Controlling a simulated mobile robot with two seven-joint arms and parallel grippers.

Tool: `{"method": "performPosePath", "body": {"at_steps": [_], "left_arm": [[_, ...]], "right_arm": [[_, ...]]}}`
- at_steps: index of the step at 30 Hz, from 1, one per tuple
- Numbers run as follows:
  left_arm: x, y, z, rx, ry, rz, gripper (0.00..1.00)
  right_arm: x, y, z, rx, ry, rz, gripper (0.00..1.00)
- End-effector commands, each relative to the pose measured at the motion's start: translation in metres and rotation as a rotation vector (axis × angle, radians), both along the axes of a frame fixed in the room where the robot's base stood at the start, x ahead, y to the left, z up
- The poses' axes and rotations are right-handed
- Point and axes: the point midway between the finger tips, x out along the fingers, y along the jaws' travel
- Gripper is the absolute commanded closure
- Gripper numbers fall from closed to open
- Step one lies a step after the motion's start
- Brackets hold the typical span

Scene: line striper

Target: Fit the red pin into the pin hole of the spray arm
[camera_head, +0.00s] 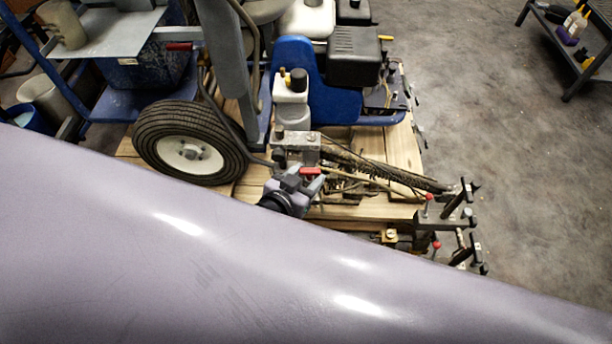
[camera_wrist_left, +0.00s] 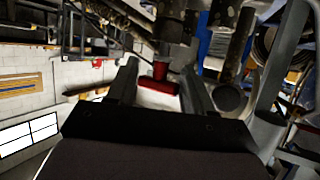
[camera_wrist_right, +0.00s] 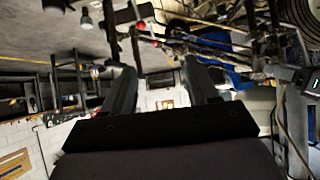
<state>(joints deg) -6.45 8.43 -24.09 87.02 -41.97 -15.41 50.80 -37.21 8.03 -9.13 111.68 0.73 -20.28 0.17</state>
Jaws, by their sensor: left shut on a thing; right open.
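The red pin (camera_head: 310,171) is in my left gripper (camera_head: 306,181), beside the machine's metal block (camera_head: 297,148). In the left wrist view the T-shaped red pin (camera_wrist_left: 158,79) sits between the fingertips of my left gripper (camera_wrist_left: 158,85), which is shut on it. What looks like the spray arm (camera_head: 385,171) runs right from the block to brackets with red knobs. I cannot make out the pin hole or whether the pin touches it. My right gripper (camera_wrist_right: 163,85) is open and empty in its wrist view; it does not show in the head view.
The line striper stands on a wooden pallet (camera_head: 405,150), with a black tyre (camera_head: 188,143) at left and a blue engine cover (camera_head: 312,85) behind. Bracketed clamps (camera_head: 452,217) stick out at right. My own lilac arm hides the foreground. Floor at right is clear up to a shelf (camera_head: 568,45).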

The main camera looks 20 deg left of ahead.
Motion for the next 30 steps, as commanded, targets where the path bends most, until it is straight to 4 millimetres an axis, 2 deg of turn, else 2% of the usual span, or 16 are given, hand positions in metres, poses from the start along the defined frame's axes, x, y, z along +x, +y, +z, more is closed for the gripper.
{"method": "performPosePath", "body": {"at_steps": [11, 27, 28, 30], "left_arm": [[0.000, 0.000, -0.001, 0.000, 0.000, 0.000, 0.83], [0.000, 0.000, -0.014, 0.000, 0.000, 0.001, 0.83], [0.000, 0.000, -0.013, 0.000, 0.000, 0.001, 0.42], [0.000, 0.000, -0.013, 0.000, 0.000, 0.000, 0.19]], "right_arm": [[0.000, 0.000, 0.000, -0.001, -0.001, 0.002, 0.41], [0.000, 0.000, -0.013, 0.000, 0.000, 0.000, 0.41], [0.000, 0.000, -0.012, 0.000, -0.001, 0.000, 0.41], [0.000, 0.000, -0.012, 0.000, 0.000, 0.000, 0.41]]}}
